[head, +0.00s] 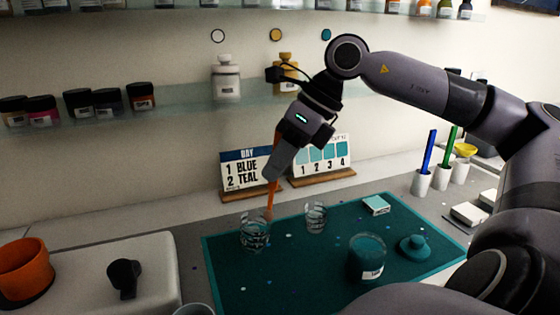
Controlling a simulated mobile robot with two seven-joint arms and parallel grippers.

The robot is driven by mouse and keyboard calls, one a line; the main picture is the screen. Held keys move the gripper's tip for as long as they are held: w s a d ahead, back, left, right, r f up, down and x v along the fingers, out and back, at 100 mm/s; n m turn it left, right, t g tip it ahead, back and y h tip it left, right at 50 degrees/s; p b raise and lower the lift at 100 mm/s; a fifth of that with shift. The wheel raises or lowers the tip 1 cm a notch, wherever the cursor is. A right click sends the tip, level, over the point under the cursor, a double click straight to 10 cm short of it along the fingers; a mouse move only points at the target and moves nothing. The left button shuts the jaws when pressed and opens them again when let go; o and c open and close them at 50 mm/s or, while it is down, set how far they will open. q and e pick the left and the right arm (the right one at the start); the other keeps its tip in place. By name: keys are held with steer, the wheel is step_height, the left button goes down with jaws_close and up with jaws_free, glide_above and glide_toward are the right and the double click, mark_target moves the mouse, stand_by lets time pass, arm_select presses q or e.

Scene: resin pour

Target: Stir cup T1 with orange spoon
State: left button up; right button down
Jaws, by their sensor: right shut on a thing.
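My right gripper (274,174) points down over the teal mat and is shut on the orange spoon (270,200). The spoon hangs steeply, its lower end at the mouth of a clear cup (255,240); I cannot tell how far it reaches inside. This cup has dark markings and stands upright on the mat's left part. A second clear cup (316,217) stands behind it to the right. I cannot read which cup is T1. My left gripper is not in view.
On the teal mat (300,285) stand a labelled teal jar (367,262), a teal lid (413,246) and a small box (376,204). Behind are a day sign (246,172) and a swatch sign (322,160). An orange pot (24,268) stands left. Blue (430,155) and green spoons (448,150) stand in holders right.

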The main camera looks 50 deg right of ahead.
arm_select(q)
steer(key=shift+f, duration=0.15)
arm_select(e)
steer(key=shift+f, duration=0.2)
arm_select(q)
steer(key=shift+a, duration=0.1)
arm_select(e)
steer(key=shift+r, duration=0.15)
